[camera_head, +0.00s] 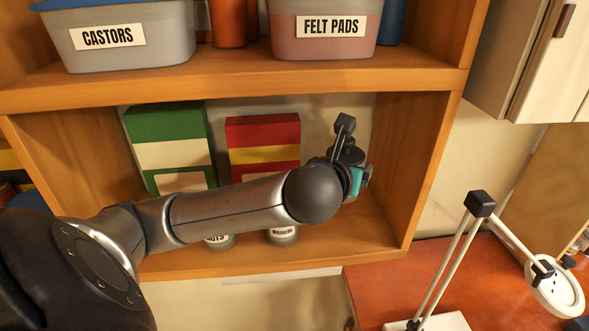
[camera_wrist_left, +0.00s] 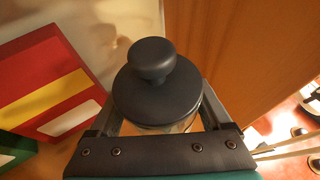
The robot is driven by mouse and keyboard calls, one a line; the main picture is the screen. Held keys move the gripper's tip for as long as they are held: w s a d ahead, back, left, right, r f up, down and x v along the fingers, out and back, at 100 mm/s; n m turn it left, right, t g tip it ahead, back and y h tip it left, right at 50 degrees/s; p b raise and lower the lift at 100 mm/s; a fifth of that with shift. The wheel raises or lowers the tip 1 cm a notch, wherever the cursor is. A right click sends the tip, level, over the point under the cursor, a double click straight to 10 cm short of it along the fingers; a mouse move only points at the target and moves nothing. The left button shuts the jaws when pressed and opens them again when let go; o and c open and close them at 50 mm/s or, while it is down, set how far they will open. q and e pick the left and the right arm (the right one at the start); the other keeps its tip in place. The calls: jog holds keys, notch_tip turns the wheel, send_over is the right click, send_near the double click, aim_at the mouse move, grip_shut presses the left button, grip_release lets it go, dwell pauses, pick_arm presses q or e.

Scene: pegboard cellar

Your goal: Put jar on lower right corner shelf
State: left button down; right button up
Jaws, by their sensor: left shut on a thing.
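The jar (camera_wrist_left: 156,85) has a dark grey lid with a round knob and a clear body, and it is upright in the left wrist view. My left gripper (camera_wrist_left: 158,125) is shut around it, one finger on each side. In the head view my left gripper (camera_head: 352,172) is inside the right part of the lower shelf compartment, and my wrist mostly hides the jar. The lower shelf board (camera_head: 375,238) shows bare wood at its right corner beside the right side wall. I cannot tell whether the jar touches the board. My right gripper is out of view.
A red and yellow box (camera_head: 263,135) and a green and white box (camera_head: 167,125) stand left of the gripper. Small labelled jars (camera_head: 283,236) stand at the shelf front, partly behind my arm. A white lamp (camera_head: 450,240) stands to the right.

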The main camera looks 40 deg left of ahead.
pick_arm(q)
jog(key=shift+f, duration=0.3)
jog(key=f, duration=0.5)
jog(key=shift+s, duration=0.2)
jog(key=shift+f, duration=2)
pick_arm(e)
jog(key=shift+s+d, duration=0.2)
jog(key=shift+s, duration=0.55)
pick_arm(q)
grip_release()
jog(key=shift+d+f, duration=0.1)
jog(key=shift+f, duration=0.15)
jog(key=shift+r, duration=0.15)
